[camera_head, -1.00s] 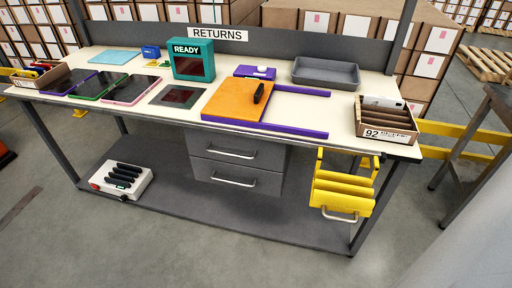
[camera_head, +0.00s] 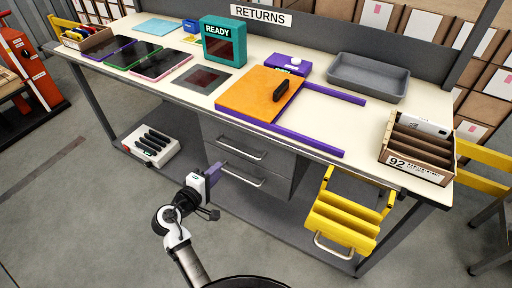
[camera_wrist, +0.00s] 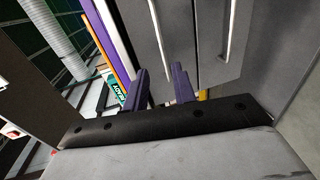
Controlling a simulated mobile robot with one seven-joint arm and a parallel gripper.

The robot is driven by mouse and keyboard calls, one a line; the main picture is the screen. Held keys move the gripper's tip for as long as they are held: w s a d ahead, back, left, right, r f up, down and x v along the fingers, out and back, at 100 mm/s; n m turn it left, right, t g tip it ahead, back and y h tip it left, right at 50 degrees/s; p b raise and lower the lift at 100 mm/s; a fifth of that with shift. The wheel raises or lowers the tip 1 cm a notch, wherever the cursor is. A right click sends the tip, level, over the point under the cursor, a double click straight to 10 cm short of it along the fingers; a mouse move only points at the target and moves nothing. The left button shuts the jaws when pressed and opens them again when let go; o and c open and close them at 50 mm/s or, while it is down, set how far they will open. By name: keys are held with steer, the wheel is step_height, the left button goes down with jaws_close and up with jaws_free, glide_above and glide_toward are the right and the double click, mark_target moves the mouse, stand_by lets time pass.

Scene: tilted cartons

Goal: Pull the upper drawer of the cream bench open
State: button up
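The cream bench (camera_head: 310,122) has a grey two-drawer unit under its top. The upper drawer (camera_head: 262,143) looks closed, with a silver bar handle (camera_head: 240,149) on its front. The lower drawer (camera_head: 275,185) also looks closed, with its own handle (camera_head: 243,174). My gripper (camera_head: 214,172) is in front of the unit, near the left ends of the handles. In the wrist view, the purple fingers (camera_wrist: 160,86) are apart with nothing between them. The upper handle (camera_wrist: 159,36) lies ahead, roughly in line with the gap; the lower handle (camera_wrist: 229,30) is to its right.
A yellow rack (camera_head: 343,221) hangs under the bench to the right of the drawers. A white box with black slots (camera_head: 152,146) sits on the lower shelf at left.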

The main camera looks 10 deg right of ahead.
mark_target(241, 151)
steer(key=p+x, duration=0.1)
steer(key=x, duration=0.6)
steer(key=p+x, duration=0.1)
steer(key=x, duration=0.6)
steer(key=shift+s+d, duration=0.2)
steer(key=shift+d, duration=0.1)
jaws_close()
